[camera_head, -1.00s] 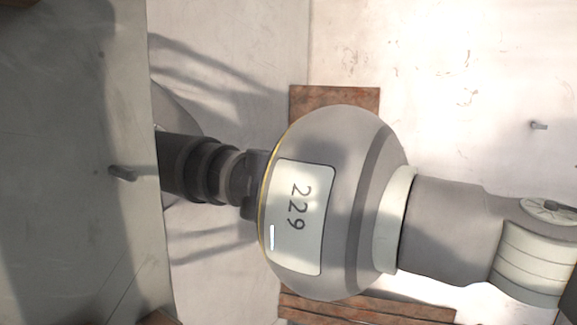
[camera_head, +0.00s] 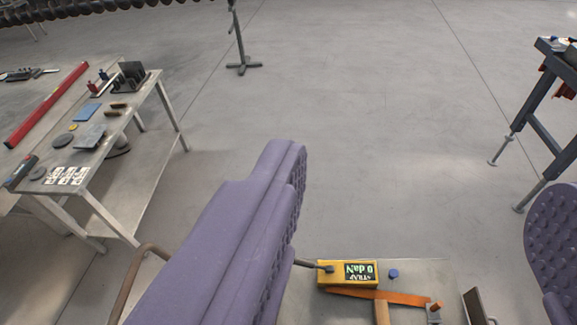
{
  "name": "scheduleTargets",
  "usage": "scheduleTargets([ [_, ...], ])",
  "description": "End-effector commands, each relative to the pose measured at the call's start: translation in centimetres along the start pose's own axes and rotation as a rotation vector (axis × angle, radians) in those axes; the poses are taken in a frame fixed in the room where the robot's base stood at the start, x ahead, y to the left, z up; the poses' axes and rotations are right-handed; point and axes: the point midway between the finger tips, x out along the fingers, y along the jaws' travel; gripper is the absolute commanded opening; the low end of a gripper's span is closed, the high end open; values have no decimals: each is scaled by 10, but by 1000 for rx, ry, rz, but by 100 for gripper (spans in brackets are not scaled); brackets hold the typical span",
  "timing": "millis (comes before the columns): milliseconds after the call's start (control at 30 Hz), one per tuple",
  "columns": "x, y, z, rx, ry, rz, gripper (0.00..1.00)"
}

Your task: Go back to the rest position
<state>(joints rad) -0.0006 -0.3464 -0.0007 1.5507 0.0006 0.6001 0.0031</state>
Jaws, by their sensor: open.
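My gripper (camera_head: 418,175) is open, with its two purple fingers far apart. The left finger is large and close to the camera, with a studded pad on its inner side. The right finger is cut off by the right edge of the picture, and its studded pad faces inward.
A yellow tension meter (camera_head: 347,273) reading "0 daN" sits on a surface with an orange strap (camera_head: 395,297) and a blue knob (camera_head: 393,274). A metal table (camera_head: 140,100) with tools stands left, a dark trestle (camera_head: 545,130) right, a stand (camera_head: 240,66) at the back. Middle floor is clear.

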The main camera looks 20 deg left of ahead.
Motion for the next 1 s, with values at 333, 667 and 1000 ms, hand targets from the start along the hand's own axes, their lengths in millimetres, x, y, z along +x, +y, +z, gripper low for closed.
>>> scheduleTargets([
  [333,-2,0,3,-6,6,1,76],
  [667,9,0,45,-5,4,0,76],
  [1000,9,0,45,-5,4,0,76],
])
